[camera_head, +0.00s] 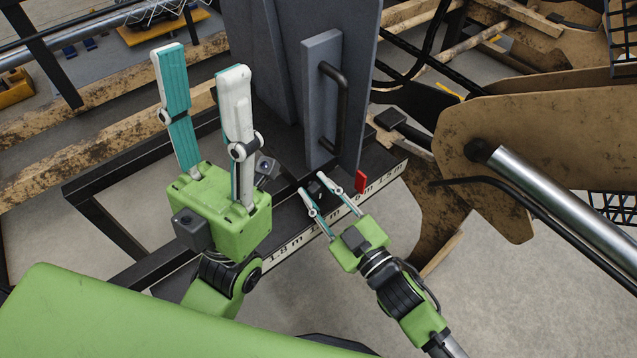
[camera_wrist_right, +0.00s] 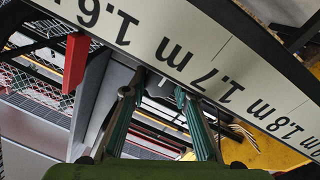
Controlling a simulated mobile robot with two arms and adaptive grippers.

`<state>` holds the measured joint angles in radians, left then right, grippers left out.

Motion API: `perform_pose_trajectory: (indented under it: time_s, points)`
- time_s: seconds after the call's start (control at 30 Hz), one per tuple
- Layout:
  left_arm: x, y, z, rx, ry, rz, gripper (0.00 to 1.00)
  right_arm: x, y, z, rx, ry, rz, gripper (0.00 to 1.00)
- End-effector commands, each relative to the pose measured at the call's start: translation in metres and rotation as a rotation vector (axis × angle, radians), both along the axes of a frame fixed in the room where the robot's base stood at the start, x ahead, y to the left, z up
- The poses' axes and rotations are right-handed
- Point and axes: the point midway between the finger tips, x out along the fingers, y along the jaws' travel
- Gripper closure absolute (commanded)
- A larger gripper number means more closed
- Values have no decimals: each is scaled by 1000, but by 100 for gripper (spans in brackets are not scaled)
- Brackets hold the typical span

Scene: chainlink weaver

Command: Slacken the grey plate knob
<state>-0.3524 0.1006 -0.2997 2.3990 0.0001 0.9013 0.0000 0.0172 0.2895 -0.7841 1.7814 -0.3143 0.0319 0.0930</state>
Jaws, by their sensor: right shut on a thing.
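The grey plate (camera_head: 318,75) stands upright with a dark bar handle (camera_head: 343,105) on its face, above a black rail. My right gripper (camera_head: 313,184) is at the rail just below the plate. Its fingers are shut on a small dark knob (camera_head: 315,188), mostly hidden between the fingertips. The right wrist view shows the two teal-padded fingers (camera_wrist_right: 155,95) reaching up beneath the scale strip; the knob is not clear there. My left gripper (camera_head: 203,62) is open and empty, its fingers pointing up, left of the plate and apart from it.
A white scale strip (camera_head: 322,226) with metre marks runs along the rail's front edge. A red pointer (camera_head: 360,181) sits on it, right of my right gripper. A large brown machine arm (camera_head: 560,140) with a metal cylinder stands at right. Dirty wooden beams (camera_head: 110,150) lie at left.

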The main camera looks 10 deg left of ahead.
Motion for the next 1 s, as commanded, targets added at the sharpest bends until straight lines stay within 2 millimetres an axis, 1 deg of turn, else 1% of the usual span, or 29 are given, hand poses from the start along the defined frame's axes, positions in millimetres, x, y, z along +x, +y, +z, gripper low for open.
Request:
perform_pose_trajectory:
  time_s: [0.3,0.33,0.37,0.4,0.77,0.87,1.0]
  points:
    - [0,0,0,0,0,0,60,0,0,1,-7,-15,1,95]
    - [0,0,0,0,0,0,60,0,0,1,-7,-16,1,66]
    - [0,0,0,0,0,0,60,0,0,1,-7,-15,1,58]
    - [0,0,0,0,0,0,60,0,0,1,-7,-14,1,57]
    - [0,0,0,-1,-5,1,60,0,0,0,4,-1,0,57]
    - [0,0,-7,-1,-4,0,60,1,0,-2,41,46,1,57]
    - [0,0,-24,-1,-3,0,60,1,0,-4,143,174,1,57]
